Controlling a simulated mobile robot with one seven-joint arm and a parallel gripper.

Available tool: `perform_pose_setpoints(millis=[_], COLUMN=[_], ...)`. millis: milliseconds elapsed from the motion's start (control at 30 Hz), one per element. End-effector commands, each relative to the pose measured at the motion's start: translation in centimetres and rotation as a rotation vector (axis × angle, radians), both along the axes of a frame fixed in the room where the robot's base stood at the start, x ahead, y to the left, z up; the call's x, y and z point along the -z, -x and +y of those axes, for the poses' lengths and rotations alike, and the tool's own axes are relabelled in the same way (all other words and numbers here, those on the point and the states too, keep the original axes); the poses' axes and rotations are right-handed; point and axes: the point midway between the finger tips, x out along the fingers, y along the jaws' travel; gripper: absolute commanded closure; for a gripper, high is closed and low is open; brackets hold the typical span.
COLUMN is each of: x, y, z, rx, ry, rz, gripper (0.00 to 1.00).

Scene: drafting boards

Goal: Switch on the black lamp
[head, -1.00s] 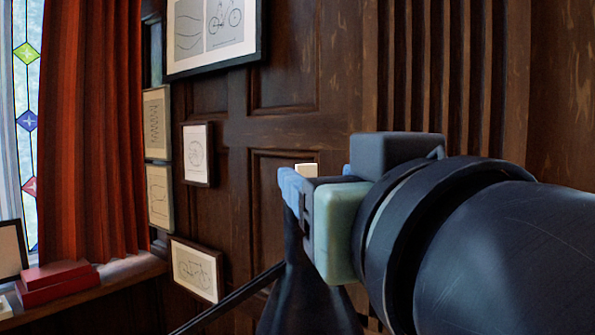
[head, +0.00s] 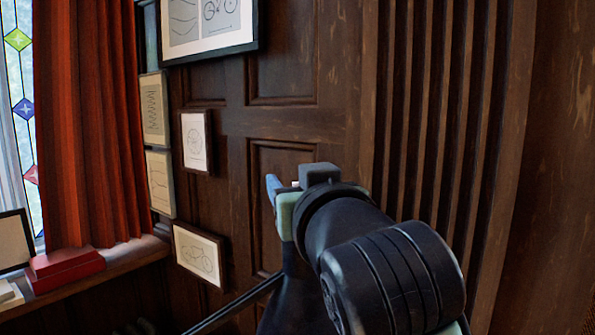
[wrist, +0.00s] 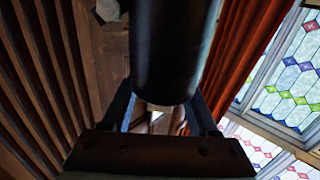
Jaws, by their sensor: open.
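The black lamp (head: 284,306) shows in the head view as a dark flared shade with a thin dark arm (head: 238,304) running to the lower left. My gripper (head: 283,189) is just above the shade, and my wrist hides part of the lamp. A small white piece (head: 296,184) shows at the fingers; I cannot tell whether it belongs to the lamp. In the wrist view my open gripper (wrist: 160,92) has a thick dark cylinder (wrist: 175,50), probably part of the lamp, between its fingers. I cannot tell whether they touch it. No switch is clearly visible.
A dark panelled wall (head: 330,120) with framed drawings (head: 199,257) stands behind the lamp. A red curtain (head: 90,130) and a stained-glass window (head: 18,110) are at left. A red box (head: 65,268) lies on the sill (head: 125,256).

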Motion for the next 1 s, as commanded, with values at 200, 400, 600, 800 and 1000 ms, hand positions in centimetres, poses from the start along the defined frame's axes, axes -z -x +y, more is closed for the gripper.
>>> perform_pose_setpoints(millis=[200,400,600,800,1000], x=[0.06,0.04,0.03,0.02,0.04], y=[-0.07,-0.05,-0.05,-0.04,-0.04], z=[0.04,0.03,0.02,0.02,0.04], rx=[0.000,0.000,0.000,0.001,0.033], ry=[0.000,0.000,0.000,0.000,-0.002], rz=[0.000,0.000,0.000,-0.001,-0.003], gripper=[0.40,0.71,1.00,1.00,1.00])
